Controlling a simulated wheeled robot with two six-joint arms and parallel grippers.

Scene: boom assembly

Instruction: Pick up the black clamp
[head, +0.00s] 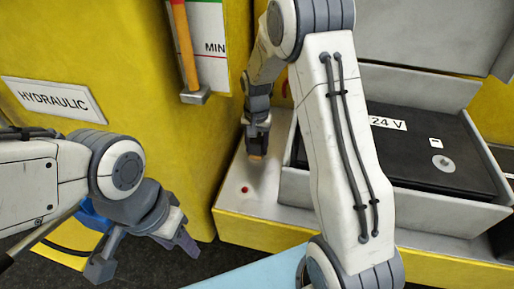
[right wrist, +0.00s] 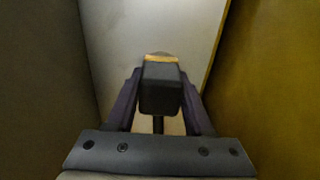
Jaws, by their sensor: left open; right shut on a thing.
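The black clamp (right wrist: 160,92) sits between the two fingers of my right gripper (right wrist: 161,84) in the right wrist view. It is a dark block with an orange-copper edge at its far end, and a thin dark stem or cable shows below it. In the head view my right gripper (head: 257,135) points down above the grey ledge, close to the yellow wall; the clamp's copper tip shows just under the fingers. The gripper is shut on the clamp. My left gripper (head: 146,256) is open and empty at the lower left, low over the dark floor.
A black battery (head: 425,150) marked 24 V lies in a grey open box (head: 395,208) to the right. A red spot (head: 245,189) shows on the grey ledge (head: 232,205). The yellow hydraulic cabinet (head: 130,60) with a gauge stands at left. A blue thing (head: 92,216) is partly behind my left gripper.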

